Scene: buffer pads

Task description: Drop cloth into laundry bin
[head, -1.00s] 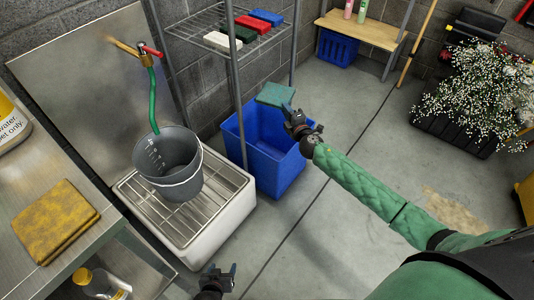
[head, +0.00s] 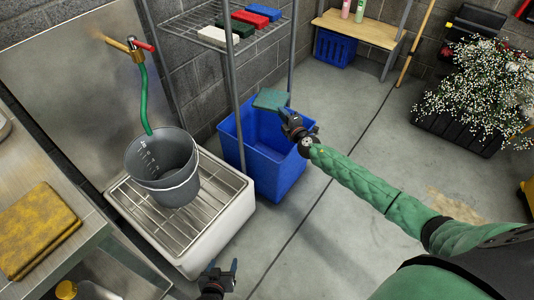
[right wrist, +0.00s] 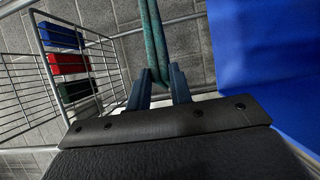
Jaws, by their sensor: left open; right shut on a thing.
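A green cloth (head: 270,99) is held by my right gripper (head: 287,112) over the blue laundry bin (head: 283,175), near the bin's upper opening. In the right wrist view the cloth (right wrist: 151,40) looks like a folded teal strip between the two fingers of my right gripper (right wrist: 160,82), and a blue bin wall (right wrist: 265,70) fills the right side. My left gripper (head: 220,276) is open and empty at the bottom of the head view, in front of the white basin. I cannot see the bin's floor clearly.
A grey bucket (head: 163,170) stands on a white grated basin (head: 225,222).

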